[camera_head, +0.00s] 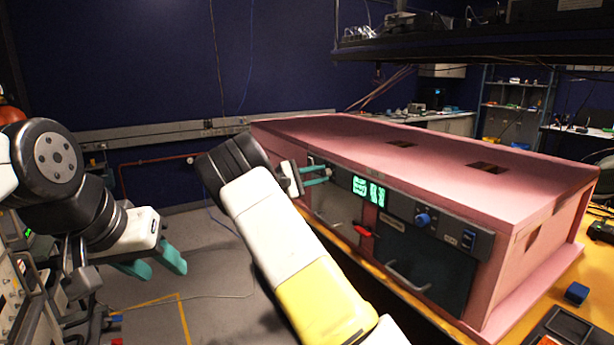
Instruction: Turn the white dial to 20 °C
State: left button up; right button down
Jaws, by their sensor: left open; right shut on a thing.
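The pink foam enclosure (400,150) stands on the yellow table, with a dark control panel (398,204) along its front. A display (369,190) on the panel glows green, but its digits are too small to read surely. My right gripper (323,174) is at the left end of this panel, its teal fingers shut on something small. I take this to be the white dial, which the fingers and my arm hide, so its setting cannot be read. My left gripper (158,261) is open and empty, low at the left, well away from the enclosure.
A blue knob (422,219) sits on the panel right of the display. Below are a red handle (362,231) and a silver door handle (408,278). A small blue block (577,293) lies on the yellow table (548,285). A dark shelf (460,42) overhangs behind.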

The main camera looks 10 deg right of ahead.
jog(key=c, duration=1.2)
grip_release()
jog(key=shift+o, duration=0.2)
jog(key=v, duration=0.8)
